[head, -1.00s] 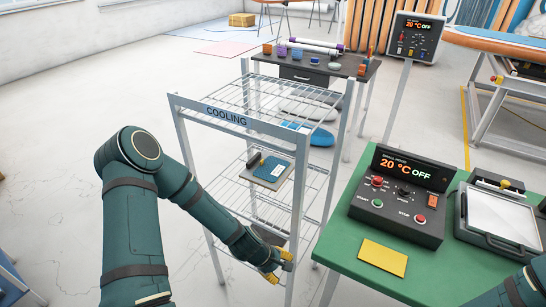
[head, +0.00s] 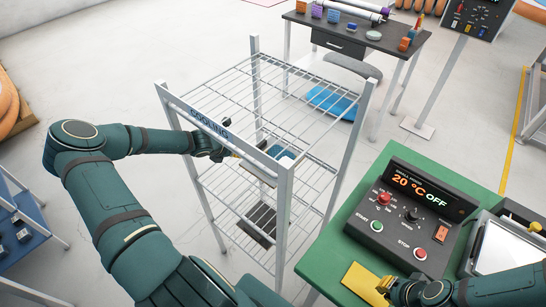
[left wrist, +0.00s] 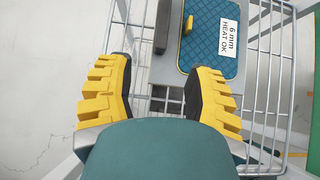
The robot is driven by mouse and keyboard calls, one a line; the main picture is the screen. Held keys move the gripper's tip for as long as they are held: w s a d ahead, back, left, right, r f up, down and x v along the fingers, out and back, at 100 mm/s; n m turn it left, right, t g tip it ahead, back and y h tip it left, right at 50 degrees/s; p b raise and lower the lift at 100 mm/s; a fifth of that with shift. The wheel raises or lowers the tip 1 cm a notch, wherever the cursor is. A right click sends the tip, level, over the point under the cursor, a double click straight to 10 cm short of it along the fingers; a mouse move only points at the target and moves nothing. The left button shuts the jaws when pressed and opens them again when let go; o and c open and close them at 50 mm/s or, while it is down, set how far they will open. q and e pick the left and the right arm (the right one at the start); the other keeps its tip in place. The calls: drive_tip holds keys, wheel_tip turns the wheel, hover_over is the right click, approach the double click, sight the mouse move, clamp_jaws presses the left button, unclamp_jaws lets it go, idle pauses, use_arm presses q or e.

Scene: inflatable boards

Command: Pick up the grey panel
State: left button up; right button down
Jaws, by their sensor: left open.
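The grey panel (left wrist: 166,68) lies on a wire shelf of the cooling rack (head: 282,180), with a dark bar along its left side in the left wrist view. A blue quilted pad (left wrist: 207,50) labelled "6 mm HEAT OK", with a yellow tab, rests on it; the pad also shows through the rack in the head view (head: 286,156). My right gripper (head: 388,284) is over the green table.
A dark slatted piece (head: 262,222) sits on a lower shelf. The rack's posts and wire top stand close around my left gripper. The green table (head: 400,170) holds a control box (head: 408,215) and a yellow sheet (head: 360,285). Open floor lies left of the rack.

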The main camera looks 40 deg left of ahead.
use_arm(q)
drive_tip(key=x, duration=1)
drive_tip(key=shift+w+d+f, duration=0.1)
drive_tip(key=shift+d+f, duration=0.1)
drive_tip(key=shift+f, duration=0.05)
clamp_jaws()
drive_tip(key=shift+r, duration=0.1)
